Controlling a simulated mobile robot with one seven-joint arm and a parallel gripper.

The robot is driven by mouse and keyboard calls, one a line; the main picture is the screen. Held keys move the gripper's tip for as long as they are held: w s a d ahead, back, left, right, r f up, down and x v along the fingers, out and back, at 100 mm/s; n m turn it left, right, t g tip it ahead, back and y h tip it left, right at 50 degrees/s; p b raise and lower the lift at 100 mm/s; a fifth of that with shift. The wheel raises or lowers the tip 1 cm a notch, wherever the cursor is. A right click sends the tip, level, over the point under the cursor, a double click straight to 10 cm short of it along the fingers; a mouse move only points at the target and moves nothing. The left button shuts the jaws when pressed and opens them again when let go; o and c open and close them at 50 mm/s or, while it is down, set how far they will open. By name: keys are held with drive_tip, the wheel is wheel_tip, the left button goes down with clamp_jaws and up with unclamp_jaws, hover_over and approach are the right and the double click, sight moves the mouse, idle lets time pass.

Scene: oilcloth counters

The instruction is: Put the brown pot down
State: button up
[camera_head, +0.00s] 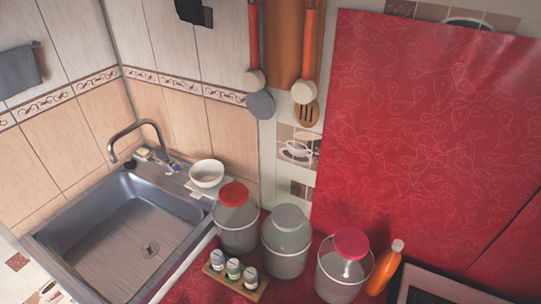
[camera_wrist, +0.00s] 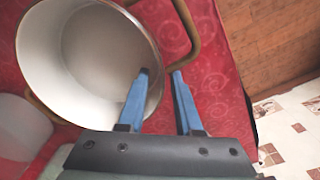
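The brown pot (camera_wrist: 75,55) fills the upper left of the wrist view. I see its pale inside, its white rim and a brown looped handle (camera_wrist: 192,45) on its right; its outer wall is mostly hidden. My gripper (camera_wrist: 161,71) has its two blue fingers at the pot's right side, one over the rim and one outside it. The head view shows neither pot nor gripper.
A clear container (camera_wrist: 22,128) is close to the pot's lower left. In the head view, several lidded jars (camera_head: 287,262), a spice rack (camera_head: 235,283) and an orange bottle (camera_head: 383,268) stand on the red counter. A sink (camera_head: 130,240) and white bowl (camera_head: 207,174) are left.

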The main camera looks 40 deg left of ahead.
wheel_tip(320, 180, up, 12)
drive_tip(key=shift+s+r, duration=0.15)
drive_tip(key=shift+s, duration=0.05)
idle(0.4)
drive_tip(key=w+a+r+m+t+y, duration=0.3)
drive_tip(key=w+r+t, duration=0.5)
drive_tip(key=w+r, duration=1.05)
drive_tip(key=w+d+r+m+t, duration=0.2)
drive_tip(key=w+r+t, duration=0.1)
drive_tip(key=r, duration=0.4)
drive_tip(key=w+d+r+m+t, duration=0.2)
drive_tip(key=w+r, duration=0.1)
drive_tip(key=r, duration=0.4)
drive_tip(key=s+d+r+m+t, duration=0.15)
drive_tip(key=d+r+t, duration=0.25)
drive_tip(key=r, duration=0.8)
drive_tip(key=d+r+m+t, duration=0.3)
drive_tip(key=d+r+t, duration=0.1)
drive_tip(key=r, duration=0.8)
drive_tip(key=s+d+r+m+t+h, duration=0.1)
drive_tip(key=s+d+r+t, duration=0.1)
drive_tip(key=s+r, duration=0.3)
drive_tip(key=s+d+r+m+t+h, duration=0.1)
drive_tip(key=s+r+t, duration=0.3)
drive_tip(key=r, duration=0.5)
drive_tip(key=shift+s+d+h, duration=0.4)
drive_tip(key=shift+d, duration=0.5)
